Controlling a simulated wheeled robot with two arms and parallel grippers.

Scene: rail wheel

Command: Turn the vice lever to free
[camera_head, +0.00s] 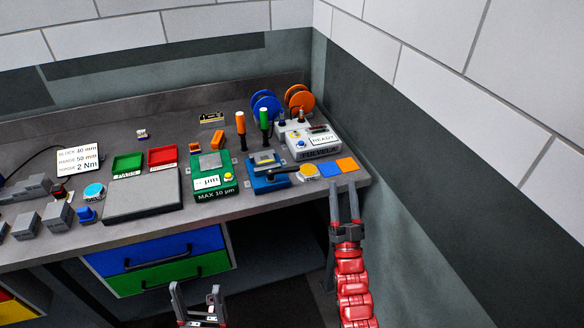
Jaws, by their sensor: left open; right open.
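A blue vice (262,185) stands near the bench's front edge, right of the green gauge block. A dark lever (283,174) lies across it and points right; its exact setting is too small to read. My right gripper (343,189) is open and empty, fingers pointing up the picture, at the bench's right front corner, to the right of the vice and apart from it. My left gripper (196,288) is open and empty, low in the picture in front of the drawers, well below the vice.
A green gauge box (214,184) stands left of the vice. A yellow-topped button (308,171) and blue and orange pads (346,164) lie to its right. Orange and green-handled tools (241,127) stand behind. A white machine (313,141) stands at the back right. A wall bounds the right.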

